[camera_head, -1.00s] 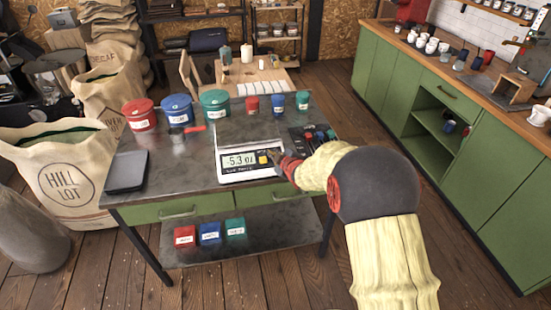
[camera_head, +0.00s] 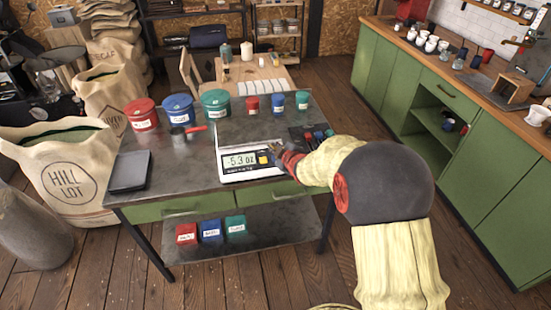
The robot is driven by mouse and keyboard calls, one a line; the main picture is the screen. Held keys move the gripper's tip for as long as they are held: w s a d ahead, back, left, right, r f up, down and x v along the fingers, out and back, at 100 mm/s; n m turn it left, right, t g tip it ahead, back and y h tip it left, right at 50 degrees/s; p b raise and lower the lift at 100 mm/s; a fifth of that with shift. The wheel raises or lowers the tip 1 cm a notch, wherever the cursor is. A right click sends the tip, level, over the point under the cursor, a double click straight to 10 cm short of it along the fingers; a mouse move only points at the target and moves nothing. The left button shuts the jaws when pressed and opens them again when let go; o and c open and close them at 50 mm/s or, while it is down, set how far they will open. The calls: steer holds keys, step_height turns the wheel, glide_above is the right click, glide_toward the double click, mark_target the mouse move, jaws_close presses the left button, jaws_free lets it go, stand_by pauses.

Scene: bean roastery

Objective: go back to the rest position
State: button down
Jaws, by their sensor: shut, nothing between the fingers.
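My gripper (camera_head: 275,151) is shut and empty. It is at the right end of the scale, above or beside its yellow button; I cannot tell whether it touches. The scale (camera_head: 235,176) lies on the metal table and its display reads -5.3 oz. My arm comes in from the lower right and hides part of the table's right side.
The table (camera_head: 160,190) holds a red (camera_head: 140,114), a blue (camera_head: 178,108) and a green canister (camera_head: 215,103), smaller tins, a red-handled scoop (camera_head: 193,129) and a dark flat tray (camera_head: 130,171). Bean sacks (camera_head: 65,175) stand left. Green cabinets (camera_head: 420,110) line the right. Floor between is clear.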

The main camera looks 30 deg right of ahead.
stand_by(0.4)
steer(key=s+d+f+m+g, duration=0.2)
steer(key=s+f+m+g, duration=0.15)
steer(key=s+f, duration=0.3)
steer(key=s+a+r+m+g+h, duration=0.15)
steer(key=s+m+g, duration=0.25)
steer(key=s, duration=0.7)
steer(key=s+a+r+y, duration=0.3)
steer(key=s+a+r, duration=1.6)
steer(key=r, duration=0.2)
steer(key=shift+s+m, duration=0.3)
steer(key=shift+m, duration=0.15)
